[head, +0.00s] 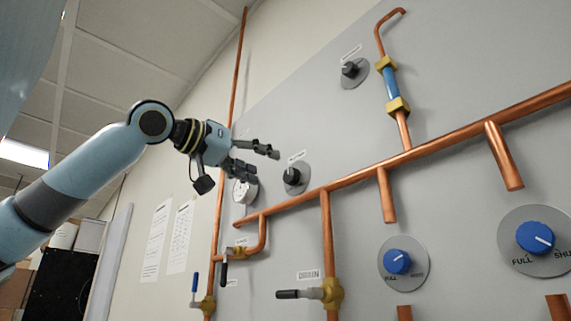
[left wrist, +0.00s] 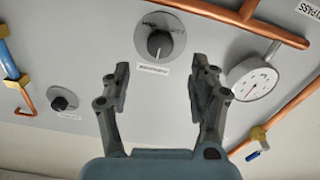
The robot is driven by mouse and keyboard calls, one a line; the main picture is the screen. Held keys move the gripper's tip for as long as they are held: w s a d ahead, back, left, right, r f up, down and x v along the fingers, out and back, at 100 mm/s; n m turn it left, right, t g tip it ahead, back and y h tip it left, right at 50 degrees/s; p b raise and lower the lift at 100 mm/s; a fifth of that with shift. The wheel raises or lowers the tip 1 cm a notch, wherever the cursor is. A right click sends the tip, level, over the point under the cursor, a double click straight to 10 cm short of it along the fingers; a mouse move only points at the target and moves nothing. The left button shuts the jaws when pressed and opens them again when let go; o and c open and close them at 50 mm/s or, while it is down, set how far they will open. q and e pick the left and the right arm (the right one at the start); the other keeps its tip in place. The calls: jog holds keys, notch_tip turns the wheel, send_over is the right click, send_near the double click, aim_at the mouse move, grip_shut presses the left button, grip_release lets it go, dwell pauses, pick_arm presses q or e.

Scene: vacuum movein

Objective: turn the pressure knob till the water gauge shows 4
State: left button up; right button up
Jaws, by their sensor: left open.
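A black knob (head: 293,176) on a grey round plate sits on the grey panel, with a small label too blurred to read. In the left wrist view this knob (left wrist: 158,44) lies ahead, between and beyond the fingertips. A white round gauge (head: 243,190) is left of it, partly behind my gripper in the head view. The gauge (left wrist: 254,80) is right of the fingers in the left wrist view; its reading is too small to tell. My left gripper (head: 263,162) is open, its fingers apart and empty, short of the knob. My right gripper is out of view.
Another black knob (head: 350,70) sits higher, near a blue sight tube (head: 391,83). A copper pipe (head: 430,150) runs across the panel below the nearer knob. Blue knobs (head: 397,261) (head: 535,237) and a black-handled valve (head: 300,294) are lower.

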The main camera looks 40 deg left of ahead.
aim_at(288, 175)
pick_arm(q)
jog(key=w, duration=0.1)
jog(key=w+p, duration=0.2)
jog(key=shift+w+d+r, duration=0.2)
jog(key=shift+w+r, duration=0.05)
jog(key=shift+w, duration=0.15)
jog(key=w+p, duration=0.2)
jog(key=shift+w+d+f, duration=0.1)
jog(key=shift+w+f, duration=0.05)
jog(key=shift+w, duration=0.2)
jog(key=shift+w+f, duration=0.15)
jog(key=shift+w, duration=0.1)
jog(key=c, duration=1.1)
jog(key=shift+c, duration=0.2)
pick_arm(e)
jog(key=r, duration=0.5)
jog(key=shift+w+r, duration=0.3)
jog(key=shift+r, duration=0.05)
